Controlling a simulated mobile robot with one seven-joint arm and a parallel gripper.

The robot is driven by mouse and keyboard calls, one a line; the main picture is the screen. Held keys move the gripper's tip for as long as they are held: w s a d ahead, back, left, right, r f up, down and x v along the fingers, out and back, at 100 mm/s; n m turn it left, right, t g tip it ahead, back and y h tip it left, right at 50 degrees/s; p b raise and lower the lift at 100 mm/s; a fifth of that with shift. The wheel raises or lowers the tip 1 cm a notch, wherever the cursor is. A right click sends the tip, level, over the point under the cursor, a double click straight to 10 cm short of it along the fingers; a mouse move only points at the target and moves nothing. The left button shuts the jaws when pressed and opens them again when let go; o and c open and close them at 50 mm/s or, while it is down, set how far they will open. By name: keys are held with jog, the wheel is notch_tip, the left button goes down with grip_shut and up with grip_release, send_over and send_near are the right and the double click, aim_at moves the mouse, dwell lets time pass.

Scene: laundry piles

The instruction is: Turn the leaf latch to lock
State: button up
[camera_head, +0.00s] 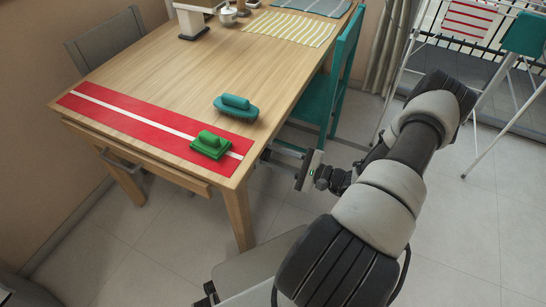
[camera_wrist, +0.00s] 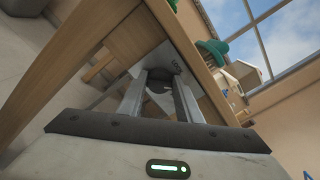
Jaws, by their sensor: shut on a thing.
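The leaf latch (camera_wrist: 159,84) is a dark rounded piece at the underside of the wooden table's edge in the wrist view. It sits by a grey plate (camera_wrist: 178,62) with small lettering that I cannot read clearly. My gripper (camera_wrist: 158,92) has its two metal fingers on either side of the latch and is shut on it. In the head view my gripper (camera_head: 268,155) reaches in at the table's right edge, near its front corner. The latch cannot be made out there. How far it is turned is unclear.
The wooden table (camera_head: 150,85) carries a red runner with a white stripe (camera_head: 115,108), a green brush-like object (camera_head: 211,145) and a teal one (camera_head: 236,106). A teal chair (camera_head: 338,75) stands close behind my gripper. A white drying rack (camera_head: 490,75) stands at right.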

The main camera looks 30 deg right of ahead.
jog(key=n, duration=0.4)
jog(key=shift+f+n+b, duration=0.1)
jog(key=shift+n+b, duration=0.2)
jog(key=shift+b, duration=0.05)
jog(key=n, duration=0.4)
jog(key=shift+n, duration=0.4)
jog(key=o, duration=1)
jog(key=shift+o, duration=0.2)
jog(key=shift+s, duration=0.1)
jog(key=p+v, duration=0.1)
jog(key=v, duration=1.6)
jog(key=shift+s+d+f, duration=0.1)
